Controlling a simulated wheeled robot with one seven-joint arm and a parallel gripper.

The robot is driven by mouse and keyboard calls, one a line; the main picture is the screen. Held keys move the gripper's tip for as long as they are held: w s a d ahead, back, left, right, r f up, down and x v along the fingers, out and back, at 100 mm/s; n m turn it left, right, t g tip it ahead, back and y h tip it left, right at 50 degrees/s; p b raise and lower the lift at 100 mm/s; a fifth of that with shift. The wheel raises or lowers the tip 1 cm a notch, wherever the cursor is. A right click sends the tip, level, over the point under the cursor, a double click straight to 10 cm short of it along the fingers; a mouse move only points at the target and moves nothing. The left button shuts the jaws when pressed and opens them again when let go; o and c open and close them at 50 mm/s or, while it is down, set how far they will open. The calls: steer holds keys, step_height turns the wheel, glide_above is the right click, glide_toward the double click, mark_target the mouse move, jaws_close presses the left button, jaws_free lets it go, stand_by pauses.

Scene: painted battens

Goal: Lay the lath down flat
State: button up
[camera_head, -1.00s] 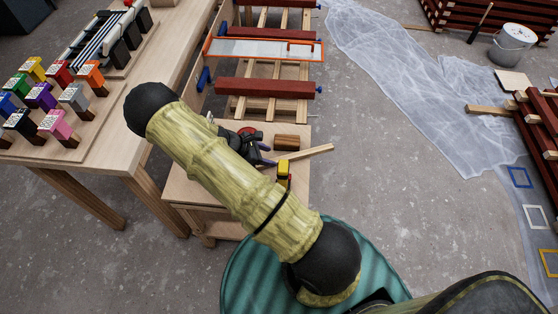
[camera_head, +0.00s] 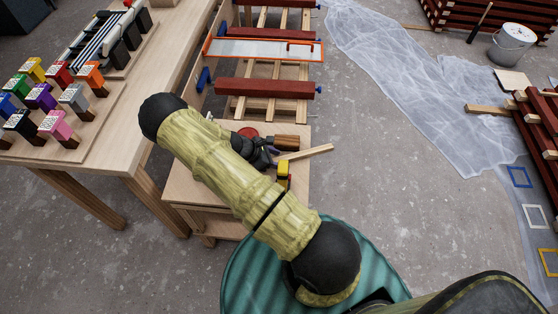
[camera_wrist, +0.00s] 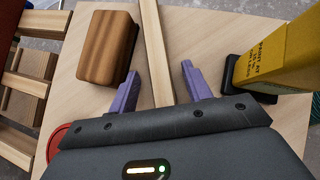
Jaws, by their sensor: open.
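The lath (camera_head: 312,152) is a narrow pale wooden strip on the small wooden bench, one end sticking out past the bench's right edge. In the wrist view the lath (camera_wrist: 155,45) runs between the two purple fingers of my gripper (camera_wrist: 160,82), with a gap to each finger. My gripper is open and low over the bench; in the head view (camera_head: 272,153) my arm partly covers it. The near part of the lath is hidden behind the gripper body. I cannot tell for sure whether it stands on edge or lies flat.
A brown wooden block (camera_wrist: 107,47) lies left of the lath, and a yellow labelled block with a black foot (camera_wrist: 275,55) stands to its right. A red round thing (camera_wrist: 55,140) is at the lower left. Dark red battens (camera_head: 265,88) lie on a rack behind the bench.

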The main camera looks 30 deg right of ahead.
mark_target(276, 160)
jaws_close()
steer(key=shift+r, duration=0.15)
step_height(276, 160, up, 10)
stand_by(0.6)
stand_by(0.6)
